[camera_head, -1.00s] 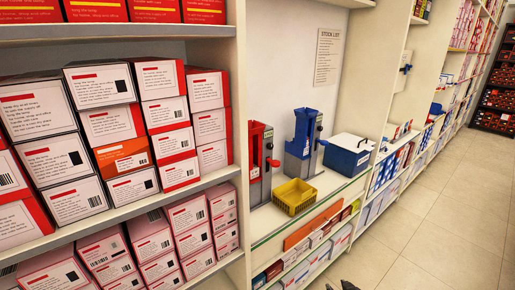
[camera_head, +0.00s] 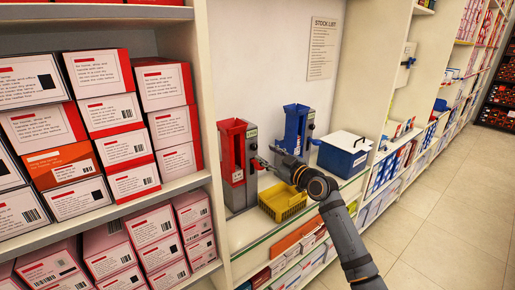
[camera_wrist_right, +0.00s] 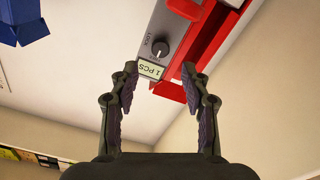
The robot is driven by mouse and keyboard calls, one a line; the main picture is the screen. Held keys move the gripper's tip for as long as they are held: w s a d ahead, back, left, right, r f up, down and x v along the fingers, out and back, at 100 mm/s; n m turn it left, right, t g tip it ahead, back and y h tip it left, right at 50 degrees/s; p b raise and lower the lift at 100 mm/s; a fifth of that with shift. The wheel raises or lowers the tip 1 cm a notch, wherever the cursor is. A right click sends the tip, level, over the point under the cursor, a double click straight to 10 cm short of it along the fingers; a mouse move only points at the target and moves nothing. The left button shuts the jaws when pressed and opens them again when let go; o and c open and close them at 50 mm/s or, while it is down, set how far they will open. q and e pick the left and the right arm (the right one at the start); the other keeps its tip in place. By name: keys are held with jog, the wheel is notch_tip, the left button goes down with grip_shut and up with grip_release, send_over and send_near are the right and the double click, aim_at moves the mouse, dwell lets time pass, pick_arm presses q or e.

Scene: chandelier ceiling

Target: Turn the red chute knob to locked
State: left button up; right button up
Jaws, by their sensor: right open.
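The red chute (camera_head: 232,150) stands upright on the shelf counter, with a grey front panel. In the right wrist view, a round black knob (camera_wrist_right: 160,48) sits on the grey panel of the red chute (camera_wrist_right: 215,40), beside small LOCK lettering. A "1 PCS" label (camera_wrist_right: 150,70) is next to it. I cannot tell the knob's setting for certain. My right gripper (camera_head: 272,158) is in front of the red chute; its fingers (camera_wrist_right: 160,75) are open and empty, apart from the knob, which appears beyond the fingertips. My left gripper is not in view.
A blue chute (camera_head: 297,130) stands to the right, behind my right arm. A yellow basket (camera_head: 283,203) sits below the gripper, and a blue-and-white cooler box (camera_head: 345,153) is further right. Shelves of boxes (camera_head: 105,105) fill the left. The floor at right is clear.

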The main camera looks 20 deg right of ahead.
aim_at(255, 147)
jog(key=x, duration=0.6)
jog(key=shift+p, duration=0.35)
grip_shut()
